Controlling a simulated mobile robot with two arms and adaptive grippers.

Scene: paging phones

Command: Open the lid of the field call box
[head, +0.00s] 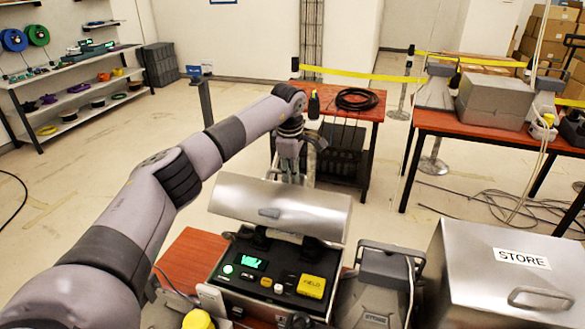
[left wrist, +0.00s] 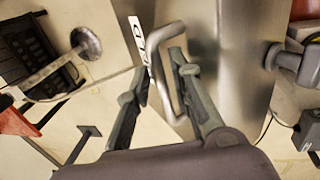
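The field call box (head: 270,276) stands on a red-brown table at the bottom middle of the head view. Its silver lid (head: 280,205) is raised above the back of the box, leaving the black panel with its green display and yellow FIELD label exposed. My left gripper (head: 291,150) is at the far side of the lid, partly hidden by it. In the left wrist view the left gripper (left wrist: 158,74) has its fingers apart, with the bent metal handle (left wrist: 164,88) between them beside the lid (left wrist: 240,60). I cannot tell whether either finger touches it. My right gripper is not seen.
A silver STORE box (head: 490,285) stands at right, with a grey device (head: 372,285) between it and the call box. A red table with a coiled black cable (head: 357,99) stands behind. Yellow barrier tape (head: 370,76) crosses the back; open floor lies left.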

